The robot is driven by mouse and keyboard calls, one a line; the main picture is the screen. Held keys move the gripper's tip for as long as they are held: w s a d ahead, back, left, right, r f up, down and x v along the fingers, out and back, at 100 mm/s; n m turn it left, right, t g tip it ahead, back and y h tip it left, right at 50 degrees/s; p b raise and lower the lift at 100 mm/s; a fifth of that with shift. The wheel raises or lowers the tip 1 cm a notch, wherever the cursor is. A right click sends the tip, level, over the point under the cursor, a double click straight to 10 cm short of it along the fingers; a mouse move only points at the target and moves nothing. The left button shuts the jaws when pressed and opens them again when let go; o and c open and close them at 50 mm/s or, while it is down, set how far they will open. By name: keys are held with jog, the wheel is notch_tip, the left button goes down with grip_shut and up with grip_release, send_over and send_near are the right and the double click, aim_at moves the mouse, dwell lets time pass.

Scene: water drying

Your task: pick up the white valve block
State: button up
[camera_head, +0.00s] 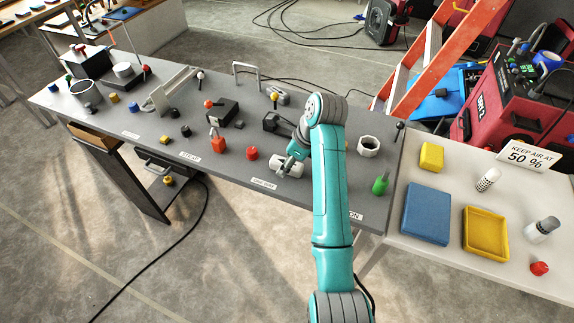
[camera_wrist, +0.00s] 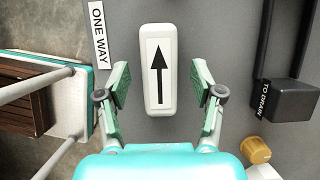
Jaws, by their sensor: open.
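The white valve block (camera_wrist: 158,55) lies on the grey bench in the wrist view, a rounded oblong with a black arrow on its top face pointing up the picture. In the head view the white valve block (camera_head: 291,169) is near the bench's front edge, partly hidden by my gripper. My gripper (camera_wrist: 162,84) is open, with one green-padded finger to the left of the block's lower half and one to the right. Gaps show on both sides, so the pads are apart from it. Its height above the bench is hard to tell.
A "ONE WAY" label (camera_wrist: 98,35) lies left of the block. A dark box marked "TO DRAIN" (camera_wrist: 283,100) and an orange-brown knob (camera_wrist: 255,150) are to the right. In the head view, a red knob (camera_head: 252,153) stands left of my gripper and a white ring (camera_head: 368,146) right.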

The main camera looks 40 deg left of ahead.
jog(key=shift+f, duration=0.2)
dwell(0.3)
jog(key=c, duration=1.3)
jog(key=shift+o, duration=0.2)
